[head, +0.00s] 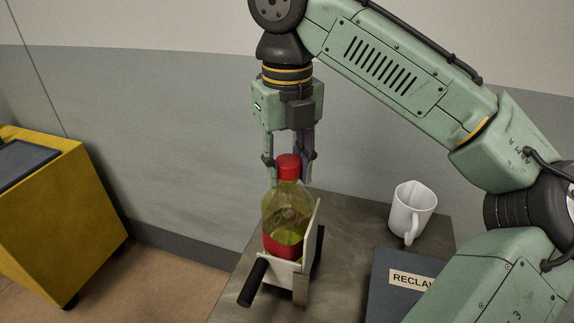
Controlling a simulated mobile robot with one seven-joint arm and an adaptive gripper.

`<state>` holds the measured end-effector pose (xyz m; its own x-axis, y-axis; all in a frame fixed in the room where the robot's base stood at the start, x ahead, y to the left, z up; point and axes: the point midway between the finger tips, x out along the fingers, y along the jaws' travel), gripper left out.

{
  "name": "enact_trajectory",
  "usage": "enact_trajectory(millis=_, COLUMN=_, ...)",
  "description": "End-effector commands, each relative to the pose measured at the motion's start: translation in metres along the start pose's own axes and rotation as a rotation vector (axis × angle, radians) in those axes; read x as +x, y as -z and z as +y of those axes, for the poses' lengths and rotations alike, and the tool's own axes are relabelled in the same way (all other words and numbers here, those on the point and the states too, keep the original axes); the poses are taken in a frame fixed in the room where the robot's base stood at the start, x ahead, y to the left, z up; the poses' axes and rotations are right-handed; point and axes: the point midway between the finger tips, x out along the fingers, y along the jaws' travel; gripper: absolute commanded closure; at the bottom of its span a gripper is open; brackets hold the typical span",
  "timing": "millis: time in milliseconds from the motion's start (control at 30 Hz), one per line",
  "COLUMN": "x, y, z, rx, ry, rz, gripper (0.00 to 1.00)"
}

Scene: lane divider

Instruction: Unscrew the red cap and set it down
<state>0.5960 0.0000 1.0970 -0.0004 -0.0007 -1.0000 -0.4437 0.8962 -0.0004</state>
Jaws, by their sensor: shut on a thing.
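A clear bottle (287,211) with yellowish liquid and a red label stands upright in a pale holder (305,262) on the grey table. The red cap (289,167) is at the top of the bottle, in line with its neck. My gripper (288,172) points straight down from above, with its fingers on either side of the cap. It is shut on the red cap. Whether the cap's thread is loose cannot be seen. The fingers partly hide the cap's sides.
A white mug (411,212) stands on the table at the right. A dark blue box (393,292) with a partly hidden "RECLA" label is in front of it. A dark handle (253,284) juts from the holder. A yellow cabinet (80,215) stands at far left. Bare tabletop (352,222) lies between holder and mug.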

Motion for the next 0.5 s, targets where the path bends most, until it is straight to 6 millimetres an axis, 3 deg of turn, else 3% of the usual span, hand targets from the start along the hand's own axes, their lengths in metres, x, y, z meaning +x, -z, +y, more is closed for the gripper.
enact_trajectory(millis=267, x=-0.0005, y=-0.0002, z=0.0002, rx=-0.025, ry=0.000, rz=-0.001, gripper=0.90)
enact_trajectory(millis=500, x=-0.0007, y=-0.0001, z=0.0002, rx=-0.171, ry=0.000, rz=-0.001, gripper=0.90)
